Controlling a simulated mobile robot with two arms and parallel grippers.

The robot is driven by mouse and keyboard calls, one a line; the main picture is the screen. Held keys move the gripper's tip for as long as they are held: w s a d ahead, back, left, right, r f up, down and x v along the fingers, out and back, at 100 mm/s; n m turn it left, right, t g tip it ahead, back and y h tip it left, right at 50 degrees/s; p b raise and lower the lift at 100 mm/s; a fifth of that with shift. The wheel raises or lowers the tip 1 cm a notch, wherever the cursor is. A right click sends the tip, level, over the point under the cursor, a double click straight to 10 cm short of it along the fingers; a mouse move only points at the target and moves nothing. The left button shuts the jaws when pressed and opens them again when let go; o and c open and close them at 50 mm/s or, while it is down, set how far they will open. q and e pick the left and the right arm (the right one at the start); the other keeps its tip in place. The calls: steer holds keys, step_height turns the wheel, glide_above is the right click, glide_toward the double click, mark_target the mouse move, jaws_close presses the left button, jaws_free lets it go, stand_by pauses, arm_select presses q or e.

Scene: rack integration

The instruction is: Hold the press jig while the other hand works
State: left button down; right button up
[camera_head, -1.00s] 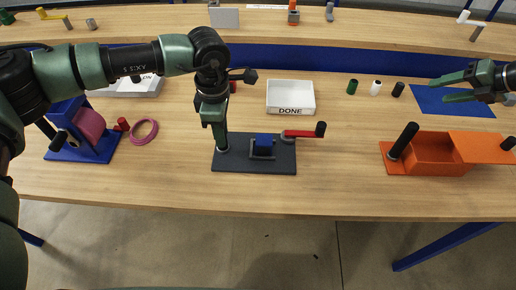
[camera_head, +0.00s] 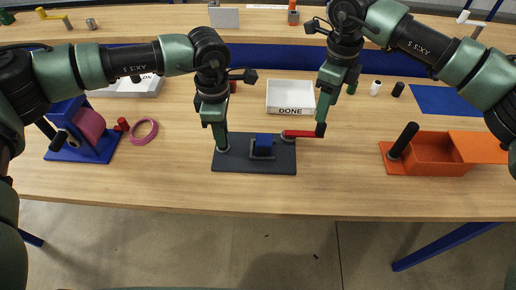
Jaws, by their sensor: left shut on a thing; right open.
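The press jig (camera_head: 240,166) is a dark grey plate near the table's front edge. A blue block (camera_head: 264,140) sits in its grey holder (camera_head: 262,154). A red lever (camera_head: 298,134) extends to the right from the jig and ends in a black knob (camera_head: 320,131). My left gripper (camera_head: 222,147) points down and is shut on a part at the plate's left side, which its fingers mostly hide. My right gripper (camera_head: 322,115) points down, open, with its fingers at the black knob. I cannot tell whether they touch it.
A white DONE tray (camera_head: 290,109) stands behind the jig. An orange box (camera_head: 436,168) with a black-handled post is at right. A blue stand with a pink roll (camera_head: 90,128) and a pink ring (camera_head: 144,131) are at left. Small cylinders (camera_head: 376,88) stand behind right.

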steer(key=shift+f, duration=3.4)
steer(key=c, duration=1)
